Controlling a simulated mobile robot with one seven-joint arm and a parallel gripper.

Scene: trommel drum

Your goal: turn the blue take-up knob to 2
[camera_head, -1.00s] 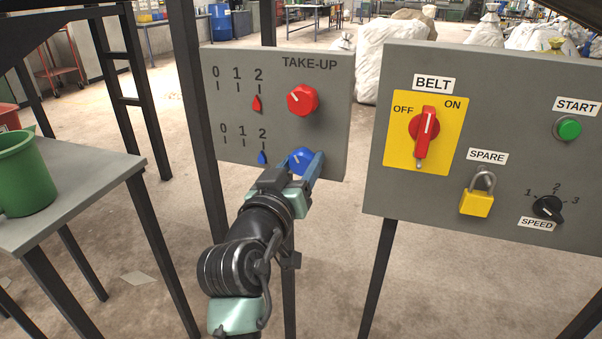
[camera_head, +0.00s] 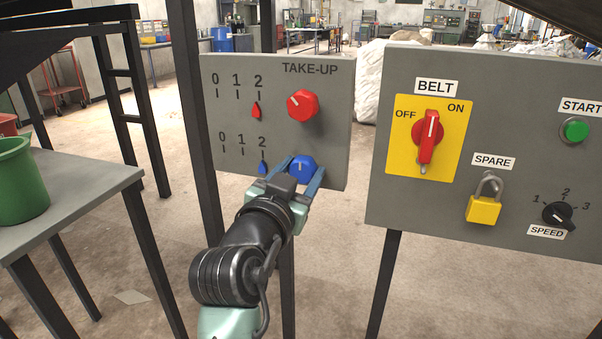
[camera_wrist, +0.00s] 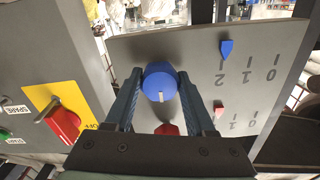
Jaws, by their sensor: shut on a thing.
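The blue take-up knob (camera_head: 303,169) sits at the lower right of the grey take-up panel (camera_head: 228,128). It also shows in the wrist view (camera_wrist: 160,80). Its white line points about straight up. My gripper (camera_head: 302,174) is shut on the knob, with one blue finger on each side. Both fingers flank it in the wrist view (camera_wrist: 159,84), which is upside down. The lower scale reads 0, 1, 2, and its blue pointer (camera_head: 262,168) stands under the 2 mark.
A red knob (camera_head: 302,105) sits above the blue one, and its red pointer (camera_head: 256,110) is under the upper 2. The belt panel (camera_head: 400,190) stands to the right. A green bucket (camera_head: 20,180) is on a table at left.

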